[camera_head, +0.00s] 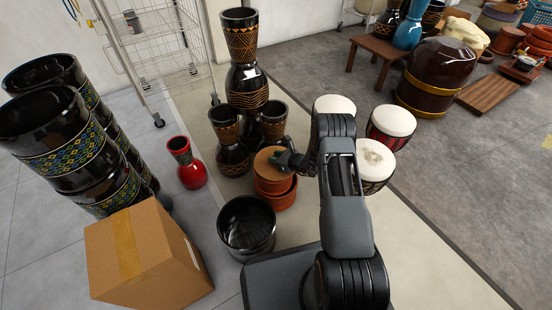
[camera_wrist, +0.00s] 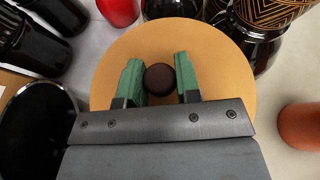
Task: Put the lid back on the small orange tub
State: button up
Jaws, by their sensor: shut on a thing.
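The lid (camera_head: 267,161) is a flat tan disc with a dark round knob. In the head view it lies level over the orange tub (camera_head: 274,186), which looks like stacked orange rims. I cannot tell whether the lid touches the rim or is just above it. My gripper (camera_head: 285,160) is shut on the lid's knob from the right side. In the wrist view the green fingers of my gripper (camera_wrist: 158,72) stand either side of the knob, over the lid (camera_wrist: 230,85). The tub under the lid is hidden there.
A black bowl (camera_head: 247,228) stands just in front, with a cardboard box (camera_head: 145,255) to its left. Black patterned goblet drums (camera_head: 230,145) stand close behind the lid. A red vase (camera_head: 187,165) is to the left. White-topped drums (camera_head: 391,122) are to the right. An orange pot (camera_wrist: 302,126) shows at the wrist view's right edge.

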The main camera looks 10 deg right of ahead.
jog(key=shift+f+b, duration=0.55)
jog(key=o, duration=1)
jog(key=shift+r, duration=0.1)
